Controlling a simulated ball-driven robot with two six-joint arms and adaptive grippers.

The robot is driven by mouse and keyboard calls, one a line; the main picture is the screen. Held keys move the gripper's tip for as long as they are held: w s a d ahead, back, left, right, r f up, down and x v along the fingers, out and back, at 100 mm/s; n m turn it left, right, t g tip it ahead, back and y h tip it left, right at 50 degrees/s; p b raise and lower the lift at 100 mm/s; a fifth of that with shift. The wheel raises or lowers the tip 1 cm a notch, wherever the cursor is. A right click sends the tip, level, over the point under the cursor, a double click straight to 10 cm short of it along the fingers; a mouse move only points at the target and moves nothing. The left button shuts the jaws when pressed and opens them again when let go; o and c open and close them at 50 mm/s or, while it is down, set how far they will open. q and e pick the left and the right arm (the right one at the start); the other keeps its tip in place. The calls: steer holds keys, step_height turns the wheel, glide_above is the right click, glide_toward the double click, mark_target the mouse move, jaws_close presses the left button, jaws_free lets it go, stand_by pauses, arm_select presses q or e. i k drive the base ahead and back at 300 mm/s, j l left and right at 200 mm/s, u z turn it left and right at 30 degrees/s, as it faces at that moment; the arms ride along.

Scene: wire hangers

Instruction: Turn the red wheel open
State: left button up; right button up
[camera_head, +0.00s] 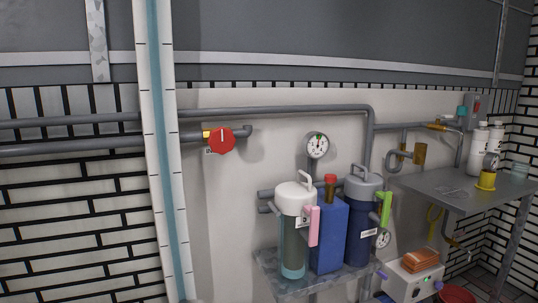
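The red wheel (221,141) is mounted on a grey pipe on the white wall panel, left of the picture's middle. It has a white mark on its face and a yellow fitting (206,135) at its left. Neither of my grippers shows in the head view, and nothing touches the wheel.
A vertical white and blue pipe (163,150) stands left of the wheel. Below right, a shelf (310,279) holds a filter canister (295,225), a blue box (327,240) and a dark blue canister (361,225). A gauge (317,146) hangs above. A metal table (480,189) stands right.

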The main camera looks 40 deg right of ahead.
mark_target(221, 140)
steer(key=z, duration=0.9)
